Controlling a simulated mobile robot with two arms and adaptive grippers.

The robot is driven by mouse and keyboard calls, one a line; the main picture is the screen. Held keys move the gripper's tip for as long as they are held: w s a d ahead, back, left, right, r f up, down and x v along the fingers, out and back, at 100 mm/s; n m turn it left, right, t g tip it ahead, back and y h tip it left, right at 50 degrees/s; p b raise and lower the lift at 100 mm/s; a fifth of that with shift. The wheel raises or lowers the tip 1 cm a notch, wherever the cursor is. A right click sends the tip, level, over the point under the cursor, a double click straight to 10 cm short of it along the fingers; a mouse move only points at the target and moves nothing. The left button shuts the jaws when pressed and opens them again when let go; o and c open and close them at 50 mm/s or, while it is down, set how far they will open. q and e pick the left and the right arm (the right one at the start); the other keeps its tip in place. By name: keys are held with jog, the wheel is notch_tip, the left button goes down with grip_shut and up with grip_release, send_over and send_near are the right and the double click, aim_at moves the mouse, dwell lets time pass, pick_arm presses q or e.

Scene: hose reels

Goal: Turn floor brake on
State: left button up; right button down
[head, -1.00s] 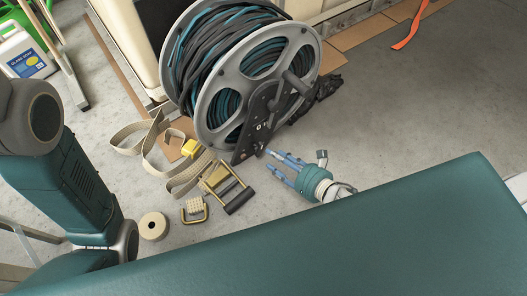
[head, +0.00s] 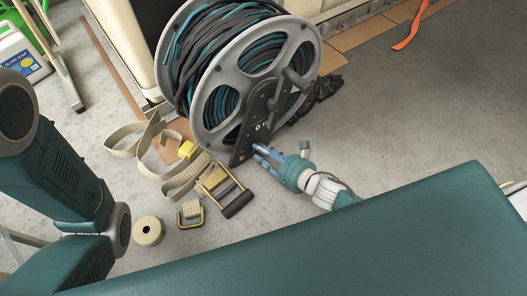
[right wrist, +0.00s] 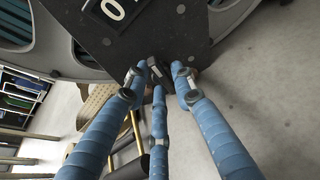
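The hose reel (head: 216,113), a grey spoked drum wound with black and teal hose, stands on the concrete floor in the head view. Its black side plate (head: 245,141) carries a 0/1 label and reaches down near the floor; the plate fills the top of the right wrist view (right wrist: 155,35). A small grey lever-like part (right wrist: 155,67) shows at the plate's lower edge. My right gripper (head: 258,152) has its three blue fingertips around this part, apart from one another; contact is not clear. My left arm shows at the left, but its gripper is out of view.
Webbing strap (head: 125,143), a yellow-and-black ratchet buckle (head: 222,188) and a tape roll (head: 148,231) lie left of my right gripper. A cabinet (head: 130,40) stands behind the reel.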

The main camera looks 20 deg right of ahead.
jog(key=shift+w+d, duration=0.1)
jog(key=shift+d, duration=0.2)
jog(key=shift+w+d+m, duration=0.1)
jog(key=shift+m, duration=0.5)
jog(key=shift+d+f+m+y+p, duration=0.15)
jog(key=shift+m+y+p, duration=0.15)
jog(key=shift+m+y, duration=0.25)
jog(key=shift+w+d+f+m+y, duration=0.1)
jog(key=shift+d+f+m+y, duration=0.05)
jog(key=shift+m+y, duration=0.4)
jog(key=shift+d+f+m+y+b, duration=0.2)
jog(key=shift+m+y+b, duration=0.1)
jog(key=shift+m+b, duration=0.35)
jog(key=m+y+b, duration=0.1)
jog(key=m, duration=0.1)
jog(key=f+m+y+b, duration=0.1)
jog(key=m+b, duration=0.1)
jog(key=shift+w+d, duration=0.15)
jog(key=shift+d, duration=0.05)
jog(key=shift+m+t+y+b, duration=0.55)
jog(key=shift+m+b, duration=0.55)
jog(key=shift+m, duration=0.35)
